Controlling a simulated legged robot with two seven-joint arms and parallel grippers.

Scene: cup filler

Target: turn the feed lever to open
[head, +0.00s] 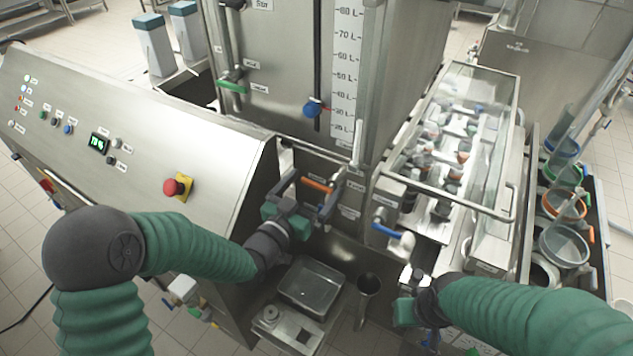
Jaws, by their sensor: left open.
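A lever with an orange grip (318,185) sticks out at the base of the tall steel tank, beside small labels too small to read; I take it to be the feed lever, but cannot confirm this. My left gripper (308,187) is open, its dark fingers spread on either side of this grip; I cannot tell whether they touch it. A blue-and-white lever (387,231) sits lower right, and a green lever (232,86) is higher on the tank. My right gripper (408,292) is low at the centre right, its fingers too unclear to tell their opening.
A sloped control panel (215,150) with a red stop button (177,187) stands left of the levers. A glass-covered filler unit (470,100) stands right, with colored-rim containers (562,245) beyond.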

